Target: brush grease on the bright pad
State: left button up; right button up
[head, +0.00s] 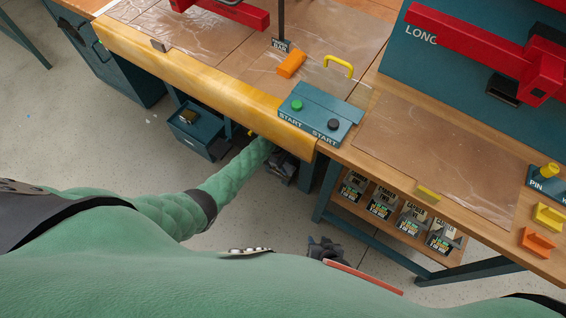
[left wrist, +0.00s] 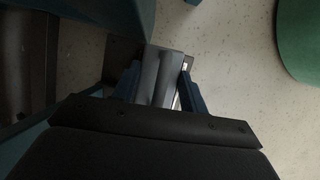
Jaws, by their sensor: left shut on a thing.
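My left gripper (head: 283,168) is below the front edge of the bench, beside a bench leg and partly hidden by its own arm and the bench. In the left wrist view its fingers (left wrist: 160,90) are shut on a grey object (left wrist: 158,72) with a flat, ridged face; I cannot tell what it is. My right gripper (head: 326,249) is low in the head view, over the floor, mostly hidden behind my own body; its jaws cannot be made out. I cannot pick out a brush, grease or the bright pad with certainty.
A teal box with a green and a black button (head: 318,115) stands at the bench's front. An orange block (head: 291,64) and a yellow handle (head: 339,66) lie behind it. A shelf of labelled packs (head: 395,215) is under the right bench.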

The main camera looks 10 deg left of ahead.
pick_arm(q)
jog(key=shift+s+d+r+p, duration=0.15)
jog(key=shift+d+p, duration=0.1)
jog(key=shift+d, duration=0.2)
jog(key=shift+s+d+p, duration=0.15)
jog(key=shift+d+p, duration=0.1)
jog(key=shift+d, duration=0.15)
jog(key=shift+s+d+p, duration=0.2)
jog(key=shift+d, duration=0.25)
jog(key=shift+s+d+p, duration=0.2)
jog(key=shift+d, duration=0.25)
jog(key=shift+w+a+r+p, duration=0.2)
jog(key=shift+w+a, duration=0.2)
jog(key=shift+a, duration=0.2)
jog(key=shift+w+a+r+p, duration=0.15)
jog(key=shift+w+a, duration=0.2)
jog(key=shift+a, duration=0.25)
jog(key=shift+w+a+f, duration=0.1)
jog(key=shift+w+a, duration=0.2)
jog(key=shift+a, duration=0.7)
jog(key=shift+w+a, duration=0.25)
jog(key=shift+a, duration=0.75)
jog(key=shift+w+a+f+b, duration=0.1)
jog(key=shift+w+a+b, duration=0.15)
jog(key=shift+a, duration=0.55)
jog(key=shift+w+a+b, duration=0.1)
jog(key=shift+w+a, duration=0.2)
jog(key=shift+a, duration=0.5)
notch_tip(320, 180, up, 6)
jog(key=p, duration=0.6)
